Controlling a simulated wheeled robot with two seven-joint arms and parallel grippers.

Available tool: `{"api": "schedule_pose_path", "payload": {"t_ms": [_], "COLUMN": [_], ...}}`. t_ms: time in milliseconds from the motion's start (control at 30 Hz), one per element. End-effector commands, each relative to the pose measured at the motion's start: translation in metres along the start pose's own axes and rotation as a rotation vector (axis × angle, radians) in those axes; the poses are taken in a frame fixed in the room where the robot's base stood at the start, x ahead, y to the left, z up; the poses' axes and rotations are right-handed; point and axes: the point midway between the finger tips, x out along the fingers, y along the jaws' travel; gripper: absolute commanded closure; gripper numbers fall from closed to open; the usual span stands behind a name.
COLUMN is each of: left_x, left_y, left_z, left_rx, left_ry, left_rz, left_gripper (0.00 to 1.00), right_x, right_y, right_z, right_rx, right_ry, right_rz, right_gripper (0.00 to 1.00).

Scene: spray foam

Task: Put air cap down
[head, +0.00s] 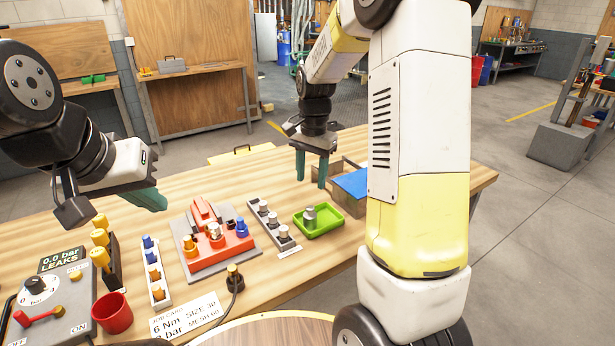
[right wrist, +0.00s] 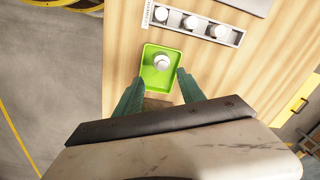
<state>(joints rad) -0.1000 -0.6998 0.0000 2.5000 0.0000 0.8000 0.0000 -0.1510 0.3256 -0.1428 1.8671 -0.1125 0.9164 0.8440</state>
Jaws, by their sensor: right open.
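The air cap (head: 310,218) is a small grey metal piece standing in the green tray (head: 336,226) on the workbench. It also shows in the right wrist view (right wrist: 162,62), inside the tray and beyond the fingertips. My right gripper (head: 311,184) is open and empty above and behind the tray, apart from the cap. Its green fingers (right wrist: 153,82) point toward the tray from both sides in the wrist view. My left gripper (head: 148,199) hangs over the left of the bench, away from the tray; its fingers overlap, so its opening is unclear.
A grey rack (head: 270,219) with several metal caps stands left of the tray. A red fixture (head: 216,241) with brass and blue parts sits further left. A red cup (head: 112,313) and a gauge box (head: 45,305) are at front left. A blue-topped box (head: 352,184) is behind the tray.

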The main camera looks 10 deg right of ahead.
Motion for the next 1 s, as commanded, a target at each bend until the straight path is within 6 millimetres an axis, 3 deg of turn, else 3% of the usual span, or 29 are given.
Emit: {"api": "schedule_pose_path", "payload": {"t_ms": [33,200,400,600,700,1000], "left_x": [0.0,0.0,0.0,0.0,0.0,0.0], "left_y": [0.0,0.0,0.0,0.0,0.0,0.0], "left_z": [0.0,0.0,0.0,0.0,0.0,0.0], "left_rx": [0.0,0.0,0.0,0.0,0.0,0.0], "left_ry": [0.0,0.0,0.0,0.0,0.0,0.0], "left_rz": [0.0,0.0,0.0,0.0,0.0,0.0], "left_gripper": [1.0,1.0,1.0,1.0,1.0,1.0], "right_x": [-0.019,-0.078,-0.123,-0.14,-0.141,-0.14], "right_y": [0.006,0.037,0.081,0.118,0.129,0.137], "right_z": [0.008,0.049,0.104,0.152,0.167,0.178], "right_rx": [-0.036,-0.231,-0.473,-0.683,-0.75,-0.806], "right_ry": [0.014,0.078,0.199,0.336,0.385,0.424], "right_rz": [-0.036,-0.156,-0.269,-0.33,-0.341,-0.345], "right_gripper": [0.53,0.53,0.53,0.53,0.53,0.53]}}
